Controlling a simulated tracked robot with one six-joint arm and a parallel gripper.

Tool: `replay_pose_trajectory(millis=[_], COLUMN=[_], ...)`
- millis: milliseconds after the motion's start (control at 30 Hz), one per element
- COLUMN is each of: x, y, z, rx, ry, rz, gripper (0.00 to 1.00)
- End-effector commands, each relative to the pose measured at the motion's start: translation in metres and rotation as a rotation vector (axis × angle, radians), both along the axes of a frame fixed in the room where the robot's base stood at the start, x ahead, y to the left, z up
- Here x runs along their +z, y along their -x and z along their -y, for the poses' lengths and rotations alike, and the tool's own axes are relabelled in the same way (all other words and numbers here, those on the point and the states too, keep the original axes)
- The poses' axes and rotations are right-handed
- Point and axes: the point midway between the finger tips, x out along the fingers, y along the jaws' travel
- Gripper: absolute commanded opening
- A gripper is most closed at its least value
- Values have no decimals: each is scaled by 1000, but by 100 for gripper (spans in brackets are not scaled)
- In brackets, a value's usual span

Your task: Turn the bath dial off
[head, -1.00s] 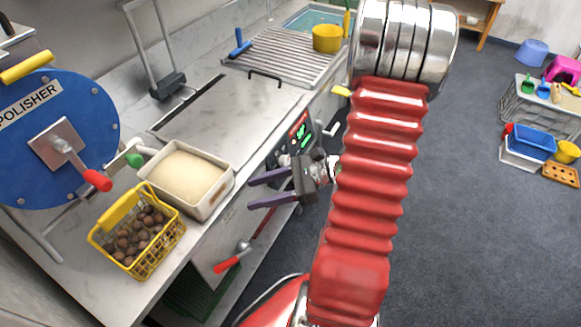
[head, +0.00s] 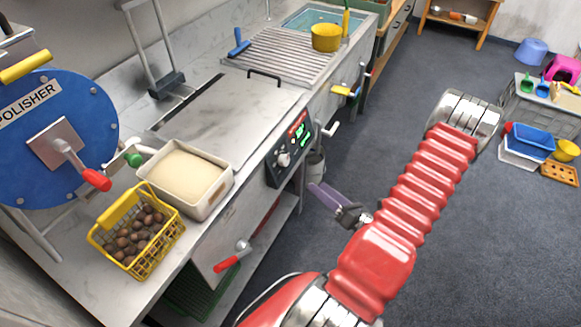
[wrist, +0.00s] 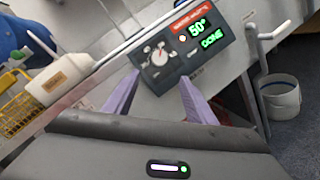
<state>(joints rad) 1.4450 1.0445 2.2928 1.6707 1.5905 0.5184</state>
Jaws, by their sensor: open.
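The bath dial is a pale round knob (head: 284,159) on the black control panel (head: 291,148) on the bath's front face. In the wrist view the dial (wrist: 159,57) sits on the panel with a red pointer mark, beside green lit readouts of "50°" and "DONE". My gripper (head: 318,191) is in front of and below the panel, apart from it. In the wrist view its two purple fingers (wrist: 158,98) are spread and empty, with the dial beyond and between them. I cannot read the dial's setting exactly.
A white tub (head: 187,178) and a yellow basket of chestnuts (head: 138,230) stand on the counter to the left. A red-handled lever (head: 228,263) sticks out below. A grey bucket (wrist: 279,100) hangs right of the panel. Open floor lies to the right.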

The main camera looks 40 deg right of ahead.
Motion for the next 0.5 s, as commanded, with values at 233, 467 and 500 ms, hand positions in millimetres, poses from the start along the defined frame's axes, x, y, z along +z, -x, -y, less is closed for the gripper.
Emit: replay_pose_trajectory(millis=[233,467,500], x=[0,0,0], y=[0,-6,-8], z=[0,-1,-1], rx=[1,3,4], ry=[1,1,2], rz=[1,0,0], gripper=[51,51,51])
